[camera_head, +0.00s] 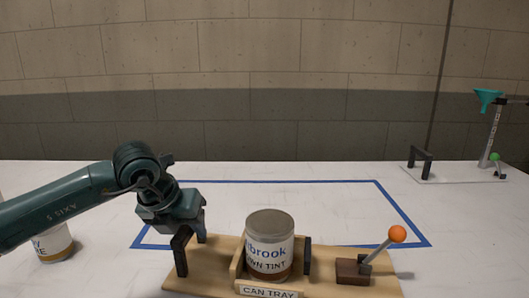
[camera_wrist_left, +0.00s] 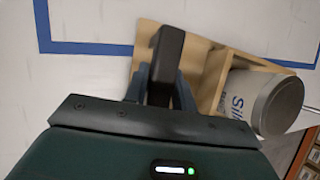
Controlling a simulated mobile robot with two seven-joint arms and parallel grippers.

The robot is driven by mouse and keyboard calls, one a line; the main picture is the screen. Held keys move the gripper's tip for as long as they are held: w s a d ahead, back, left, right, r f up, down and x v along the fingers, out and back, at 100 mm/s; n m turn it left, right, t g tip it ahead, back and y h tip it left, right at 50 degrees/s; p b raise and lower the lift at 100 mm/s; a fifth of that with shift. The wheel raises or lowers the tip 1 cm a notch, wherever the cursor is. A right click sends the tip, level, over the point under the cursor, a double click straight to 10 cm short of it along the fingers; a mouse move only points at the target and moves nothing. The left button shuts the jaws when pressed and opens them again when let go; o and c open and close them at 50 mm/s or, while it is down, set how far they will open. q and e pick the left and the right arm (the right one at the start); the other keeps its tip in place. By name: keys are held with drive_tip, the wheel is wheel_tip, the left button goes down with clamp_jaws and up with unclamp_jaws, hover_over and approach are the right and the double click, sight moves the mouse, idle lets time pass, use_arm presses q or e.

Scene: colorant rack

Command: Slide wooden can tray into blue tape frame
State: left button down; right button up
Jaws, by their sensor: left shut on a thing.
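The wooden can tray (camera_head: 215,270) lies at the near edge of the table, its far edge overlapping the near side of the blue tape frame (camera_head: 270,181) in the picture. A labelled can (camera_head: 270,246) stands upright in its wooden holder. My left gripper (camera_head: 190,240) is shut on the black handle (camera_head: 181,256) at the tray's left end. The left wrist view shows the handle (camera_wrist_left: 168,50) between the fingers, with a corner of blue tape (camera_wrist_left: 90,47) beyond. The tray's near edge is cut off in the head view. My right gripper is not in view.
A lever with an orange knob (camera_head: 397,234) rises from the tray's right part. Another can (camera_head: 53,244) stands at left, partly behind my left arm. A white board (camera_head: 455,174) with a black handle and a teal funnel (camera_head: 488,99) stands at back right. The frame's interior looks clear.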

use_arm(q)
drive_tip(key=shift+r+n+y+b, duration=0.1)
drive_tip(key=shift+n+y+b, duration=0.2)
drive_tip(key=shift+n+b, duration=0.25)
drive_tip(key=shift+n, duration=0.25)
drive_tip(key=shift+w, duration=0.1)
drive_tip(key=shift+w, duration=1.3)
drive_tip(key=shift+w+p, duration=0.3)
drive_tip(key=shift+w, duration=2.3)
drive_tip(key=shift+w, duration=0.15)
